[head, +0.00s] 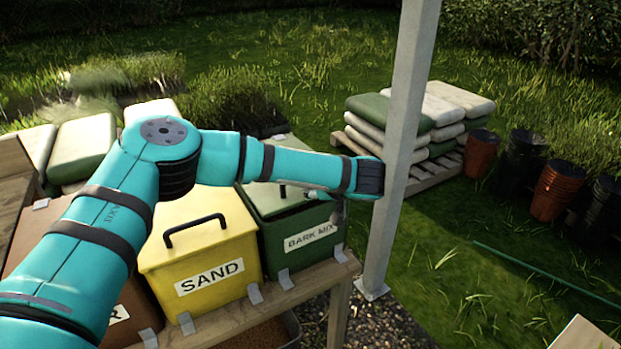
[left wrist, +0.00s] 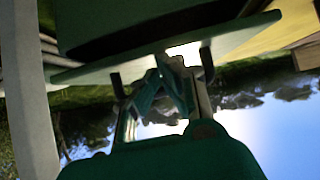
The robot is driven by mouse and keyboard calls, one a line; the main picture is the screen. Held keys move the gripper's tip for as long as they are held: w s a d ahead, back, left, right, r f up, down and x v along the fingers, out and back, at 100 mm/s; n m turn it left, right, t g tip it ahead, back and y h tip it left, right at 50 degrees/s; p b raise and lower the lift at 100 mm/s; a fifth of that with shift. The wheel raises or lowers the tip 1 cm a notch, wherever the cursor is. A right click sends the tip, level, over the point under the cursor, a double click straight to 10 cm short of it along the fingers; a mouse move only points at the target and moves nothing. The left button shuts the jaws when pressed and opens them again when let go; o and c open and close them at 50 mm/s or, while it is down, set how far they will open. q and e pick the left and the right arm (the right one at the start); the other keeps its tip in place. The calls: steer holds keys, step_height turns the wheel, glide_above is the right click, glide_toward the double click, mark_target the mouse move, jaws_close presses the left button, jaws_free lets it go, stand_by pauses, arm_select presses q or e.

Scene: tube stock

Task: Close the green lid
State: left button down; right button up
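The green bin (head: 301,236) labelled BARK MIX stands at the right end of the wooden bench. Its green lid (head: 268,200) has a black handle and sits slightly raised, with a dark gap below its front edge. In the left wrist view, which is upside down, the lid (left wrist: 238,38) spans the top, with the two handle posts below its edge. My left gripper (head: 322,193) is at the handle; in the left wrist view its fingers (left wrist: 167,72) converge between the posts and appear closed on the bar, which is mostly hidden. My right gripper is not in view.
A yellow SAND bin (head: 200,255) with its lid down stands left of the green bin; a brown bin (head: 140,305) is beyond it, partly behind my arm. A grey metal post (head: 398,150) rises close to my left wrist. Stacked bags (head: 455,103) and pots stand behind.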

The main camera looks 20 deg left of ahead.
arm_select(q)
steer(key=shift+a+f, duration=0.1)
steer(key=shift+f, duration=0.2)
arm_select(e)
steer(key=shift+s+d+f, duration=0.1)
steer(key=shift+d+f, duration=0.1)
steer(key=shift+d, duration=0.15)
